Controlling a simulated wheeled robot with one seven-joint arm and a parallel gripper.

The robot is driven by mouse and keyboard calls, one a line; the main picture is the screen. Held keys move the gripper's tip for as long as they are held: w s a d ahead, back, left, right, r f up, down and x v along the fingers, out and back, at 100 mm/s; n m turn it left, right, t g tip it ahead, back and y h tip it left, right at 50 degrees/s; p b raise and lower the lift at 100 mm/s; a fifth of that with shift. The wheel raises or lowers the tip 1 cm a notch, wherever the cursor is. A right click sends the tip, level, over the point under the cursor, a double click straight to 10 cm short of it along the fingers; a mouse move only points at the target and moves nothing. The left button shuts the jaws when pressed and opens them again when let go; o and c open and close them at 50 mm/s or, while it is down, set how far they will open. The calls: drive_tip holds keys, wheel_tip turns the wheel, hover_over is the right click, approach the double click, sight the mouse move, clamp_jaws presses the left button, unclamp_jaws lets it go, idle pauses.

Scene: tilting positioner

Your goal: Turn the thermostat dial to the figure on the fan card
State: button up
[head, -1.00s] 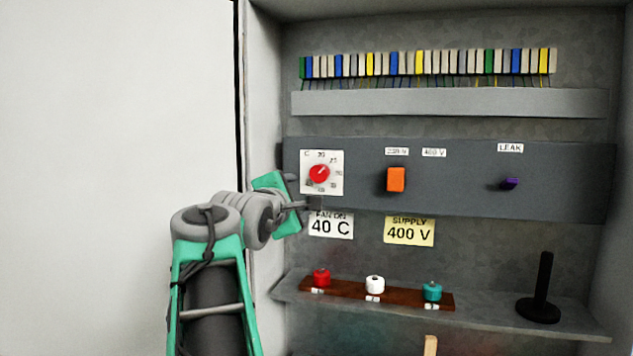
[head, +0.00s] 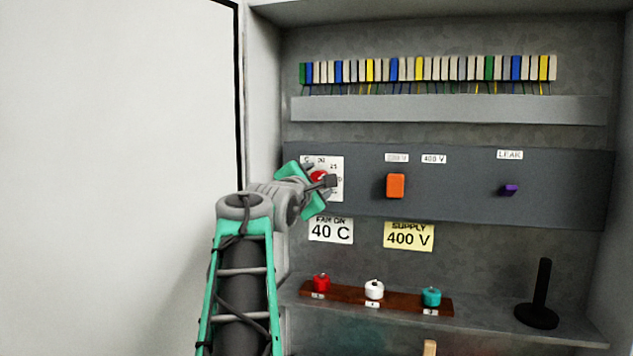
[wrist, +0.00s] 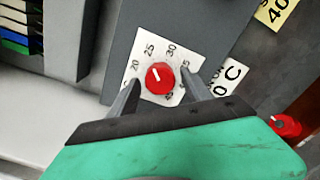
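The thermostat dial is a red knob (wrist: 160,78) on a white scale plate (wrist: 145,90) with figures 20, 25, 30 and 35 legible in the wrist view. A short pale mark on the knob points up-left there, roughly toward 25. In the head view the knob (head: 317,176) is partly hidden by my gripper (head: 332,181). My gripper (wrist: 160,80) is open, one finger on each side of the knob; I cannot tell whether either touches it. The fan card (head: 331,230) reads FAN ON 40 C; part of it shows in the wrist view (wrist: 232,75).
On the same panel are an orange switch (head: 396,186) and a purple LEAK knob (head: 509,189). A yellow supply card (head: 408,237) reads 400 V. Below, a shelf carries a brown strip (head: 335,297) with red, white and teal knobs, and a black post (head: 543,290).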

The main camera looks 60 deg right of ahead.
clamp_jaws()
idle(0.4)
